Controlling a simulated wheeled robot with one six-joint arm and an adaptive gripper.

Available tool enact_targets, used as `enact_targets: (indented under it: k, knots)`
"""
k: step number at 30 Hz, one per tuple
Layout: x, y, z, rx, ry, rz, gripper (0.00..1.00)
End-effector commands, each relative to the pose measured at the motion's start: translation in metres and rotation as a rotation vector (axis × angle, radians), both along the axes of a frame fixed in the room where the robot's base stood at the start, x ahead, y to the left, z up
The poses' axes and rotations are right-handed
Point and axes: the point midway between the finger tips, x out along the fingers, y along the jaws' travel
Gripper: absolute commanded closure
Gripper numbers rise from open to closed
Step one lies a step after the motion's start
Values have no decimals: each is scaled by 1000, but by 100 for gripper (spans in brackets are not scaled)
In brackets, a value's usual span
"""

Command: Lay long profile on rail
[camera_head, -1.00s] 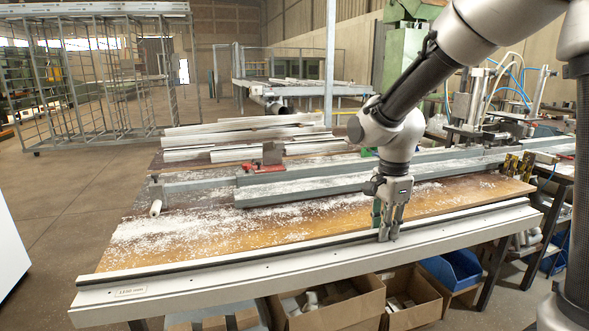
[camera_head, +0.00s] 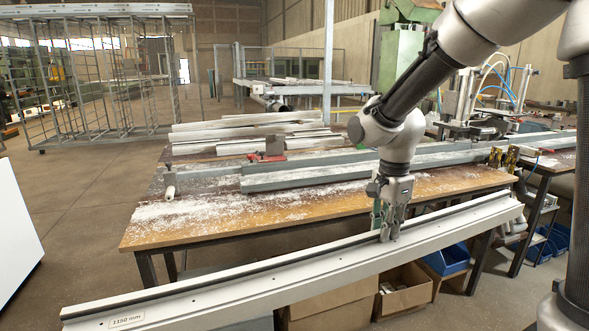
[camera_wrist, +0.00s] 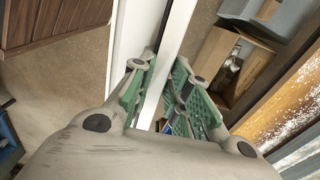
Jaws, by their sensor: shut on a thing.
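The long profile (camera_head: 250,272) is white with a dark groove along its top and a "1150 mm" label at its left end. In the wrist view the profile (camera_wrist: 173,50) runs between the green-padded fingers (camera_wrist: 170,100). A long grey rail (camera_head: 300,179) lies along the back part of the bench, its right part partly hidden by my arm.
The wooden bench top (camera_head: 250,211) carries white shavings. Several white profiles (camera_head: 250,127) lie at its back, near a red clamp (camera_head: 267,157). Cardboard boxes (camera_head: 403,290) and a blue bin (camera_head: 447,260) are below the profile. A clamping machine (camera_head: 480,100) stands at right.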

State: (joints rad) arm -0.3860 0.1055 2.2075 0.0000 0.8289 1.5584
Motion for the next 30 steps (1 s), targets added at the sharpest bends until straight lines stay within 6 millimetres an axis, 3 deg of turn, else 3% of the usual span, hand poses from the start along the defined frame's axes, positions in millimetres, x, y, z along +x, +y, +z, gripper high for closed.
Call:
enact_targets:
  k: [7, 14, 23, 30]
  knots:
    - [5, 2, 7, 1, -4, 189, 100]
    - [26, 9, 20, 0, -2, 436, 100]
    - [87, 0, 32, 0, -2, 831, 100]
    - [143, -33, 24, 1, 0, 971, 100]
